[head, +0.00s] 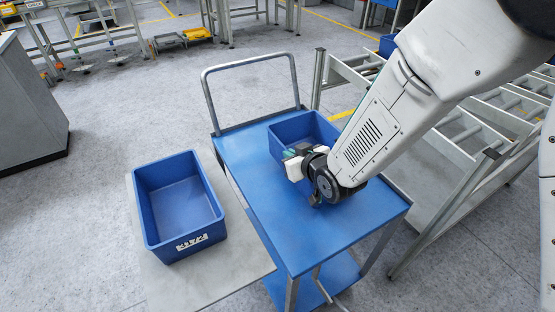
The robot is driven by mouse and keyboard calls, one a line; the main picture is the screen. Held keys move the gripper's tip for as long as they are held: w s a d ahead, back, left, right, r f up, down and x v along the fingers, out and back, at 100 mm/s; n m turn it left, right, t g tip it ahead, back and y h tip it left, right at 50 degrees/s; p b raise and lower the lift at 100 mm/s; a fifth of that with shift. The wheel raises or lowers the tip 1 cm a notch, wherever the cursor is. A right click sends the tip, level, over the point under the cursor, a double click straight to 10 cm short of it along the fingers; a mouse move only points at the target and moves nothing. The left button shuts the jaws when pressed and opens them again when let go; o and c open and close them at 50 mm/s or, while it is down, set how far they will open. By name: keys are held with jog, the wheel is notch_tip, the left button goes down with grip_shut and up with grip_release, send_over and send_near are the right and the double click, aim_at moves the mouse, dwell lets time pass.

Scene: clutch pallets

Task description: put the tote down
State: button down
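One blue tote (303,127) stands on the blue top of a trolley (300,225), toward its handle end. The tote looks upright and level, and its inside is partly hidden by my arm. My gripper (291,162) is at the near left side of this tote, over or against its wall. The fingertips are small and partly hidden, so whether they are closed on the wall cannot be told. A second blue tote (181,250) with a white label is at the left, upright and empty, on a flat grey plate (157,285).
The trolley's grey push handle (249,62) rises behind the tote. A roller conveyor rack (455,135) stands close on the right. A grey cabinet (28,105) is at the far left. The near part of the trolley top is bare.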

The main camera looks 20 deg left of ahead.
jog(key=shift+w+a+f, duration=0.2)
jog(key=shift+a+f, duration=0.35)
jog(key=shift+f, duration=0.4)
jog(key=shift+w+a+f, duration=0.15)
jog(key=shift+a+f, duration=0.4)
jog(key=shift+f, duration=0.45)
jog(key=c, duration=1.6)
grip_release()
jog(key=shift+c, duration=0.2)
jog(key=v, duration=1.2)
